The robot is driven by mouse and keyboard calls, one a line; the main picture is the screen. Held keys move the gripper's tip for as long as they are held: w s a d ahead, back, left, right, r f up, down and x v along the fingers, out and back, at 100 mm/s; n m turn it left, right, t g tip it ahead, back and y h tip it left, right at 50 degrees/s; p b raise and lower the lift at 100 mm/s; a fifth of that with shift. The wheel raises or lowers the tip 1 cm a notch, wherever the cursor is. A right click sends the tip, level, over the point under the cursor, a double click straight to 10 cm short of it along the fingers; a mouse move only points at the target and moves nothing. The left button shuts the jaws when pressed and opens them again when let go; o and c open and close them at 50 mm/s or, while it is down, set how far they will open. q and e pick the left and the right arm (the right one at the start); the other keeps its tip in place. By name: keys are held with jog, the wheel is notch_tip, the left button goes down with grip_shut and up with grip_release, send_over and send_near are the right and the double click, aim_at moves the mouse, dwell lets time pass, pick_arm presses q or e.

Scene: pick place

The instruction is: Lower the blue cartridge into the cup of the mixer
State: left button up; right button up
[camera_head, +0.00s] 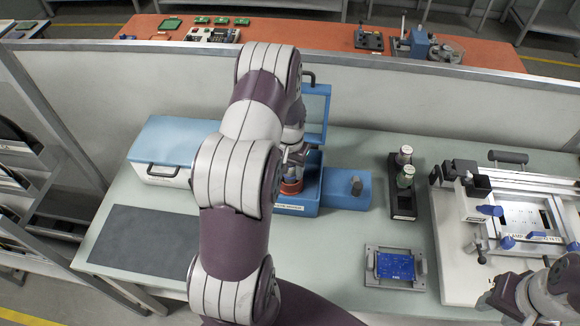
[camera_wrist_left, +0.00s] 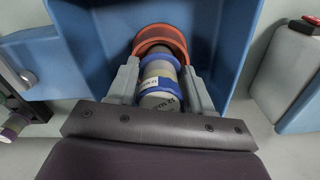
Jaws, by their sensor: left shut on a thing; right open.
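The blue mixer (camera_head: 345,190) stands open mid-table, its lid (camera_head: 315,108) raised. Its orange-red cup (camera_head: 291,188) sits inside; in the left wrist view the cup rim (camera_wrist_left: 160,34) shows just beyond the cartridge. The cartridge (camera_wrist_left: 158,76), pale with blue bands and a printed label, is between the fingers of my left gripper (camera_wrist_left: 162,90), which is shut on it. Its far end lines up with the cup opening; I cannot tell how deep it reaches. In the head view my left gripper (camera_head: 294,155) is above the cup, partly hidden by my arm. My right gripper (camera_head: 496,298) is at the lower right, open.
A black rack (camera_head: 403,210) with cartridges stands right of the mixer. A blue circuit board (camera_head: 395,266) lies in a holder in front. A large frame fixture (camera_head: 455,250) fills the right. A blue-lidded box (camera_head: 170,145) and a dark mat (camera_head: 150,240) are at left.

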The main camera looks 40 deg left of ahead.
pick_arm(q)
jog(key=shift+f, duration=0.25)
jog(key=o, duration=1.3)
jog(key=c, duration=0.3)
jog(key=shift+c, duration=0.2)
jog(key=shift+r, duration=0.1)
notch_tip(320, 180, up, 7)
jog(key=p, duration=0.5)
